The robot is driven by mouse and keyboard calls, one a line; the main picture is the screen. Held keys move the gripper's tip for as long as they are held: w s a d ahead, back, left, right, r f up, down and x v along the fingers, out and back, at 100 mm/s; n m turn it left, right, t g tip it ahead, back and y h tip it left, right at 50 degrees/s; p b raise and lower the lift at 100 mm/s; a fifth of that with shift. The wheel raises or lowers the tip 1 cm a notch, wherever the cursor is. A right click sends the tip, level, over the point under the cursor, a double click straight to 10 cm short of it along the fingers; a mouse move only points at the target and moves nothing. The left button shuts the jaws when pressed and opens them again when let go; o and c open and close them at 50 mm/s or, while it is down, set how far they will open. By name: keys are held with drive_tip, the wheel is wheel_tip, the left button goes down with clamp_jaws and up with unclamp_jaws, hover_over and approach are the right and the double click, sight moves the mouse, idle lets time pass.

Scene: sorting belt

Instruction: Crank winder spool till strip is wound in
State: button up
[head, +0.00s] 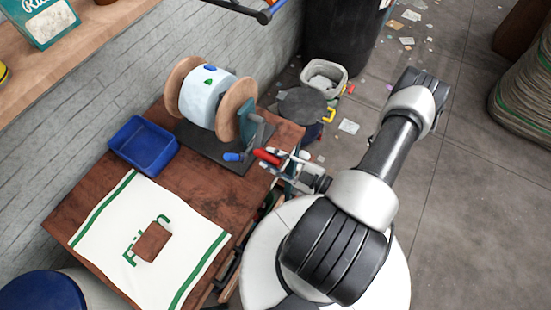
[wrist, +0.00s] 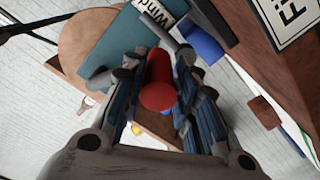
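The winder spool (head: 205,98) has two round wooden flanges and a pale blue-white wound middle with small blue and green marks. It stands on a dark base plate on the brown table. Its teal support plate (wrist: 135,45) shows in the wrist view. The red crank handle (head: 267,157) is at the spool's right side, low toward me. In the wrist view the red handle (wrist: 158,85) lies between both fingers, its round end toward the camera. My gripper (head: 280,162) is closed in around this handle (wrist: 160,75). The finger contact is partly hidden. I cannot clearly make out a loose strip.
A blue tray (head: 143,146) stands left of the spool. A white cloth with green stripes (head: 190,255) and a brown block (head: 152,241) lie at the table's front. A pale bin (head: 324,78) and a black barrel (head: 342,35) stand beyond, with scraps on the floor.

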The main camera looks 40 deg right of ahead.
drive_tip(key=shift+o, duration=0.8)
drive_tip(key=shift+s+d, duration=0.2)
drive_tip(key=shift+s, duration=0.1)
drive_tip(key=v, duration=1.1)
drive_tip(key=shift+s, duration=0.25)
drive_tip(key=shift+r, duration=0.1)
